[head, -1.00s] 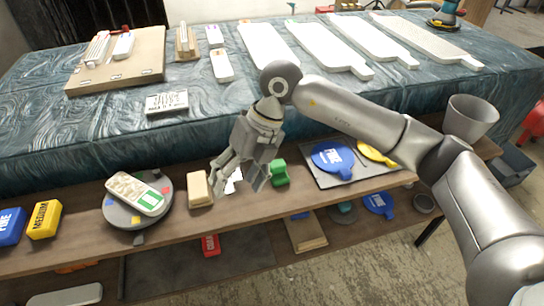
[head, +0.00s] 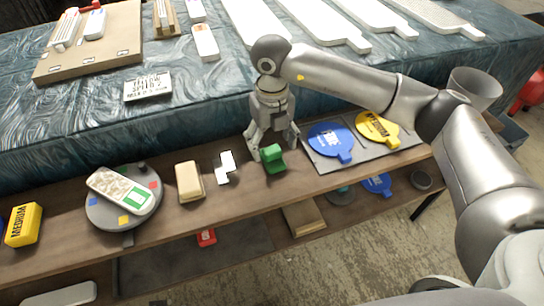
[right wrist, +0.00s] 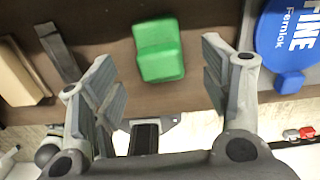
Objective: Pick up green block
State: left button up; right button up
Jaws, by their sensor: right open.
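The green block (head: 273,158) sits on the wooden shelf in front of the blue cloth-covered table. It has a stepped shape. My right gripper (head: 272,148) points down at it from above and behind, with a finger on either side in the head view. In the right wrist view the green block (right wrist: 158,50) lies between and beyond the two open fingers (right wrist: 163,75), with gaps on both sides. The jaws are open and hold nothing. My left gripper does not show in any view.
A white block (head: 225,167) and a beige block (head: 189,181) stand left of the green block. A grey mat (head: 357,157) with a blue paddle (head: 331,140) and a yellow paddle (head: 377,129) lies right. A round grey turntable (head: 104,214) is further left.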

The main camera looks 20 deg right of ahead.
aim_at(272, 149)
notch_tip(272, 149, down, 3)
jog(key=shift+s, duration=0.15)
jog(key=shift+f, duration=0.2)
jog(key=c, duration=1.1)
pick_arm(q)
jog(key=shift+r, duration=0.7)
pick_arm(e)
jog(key=shift+r, duration=0.1)
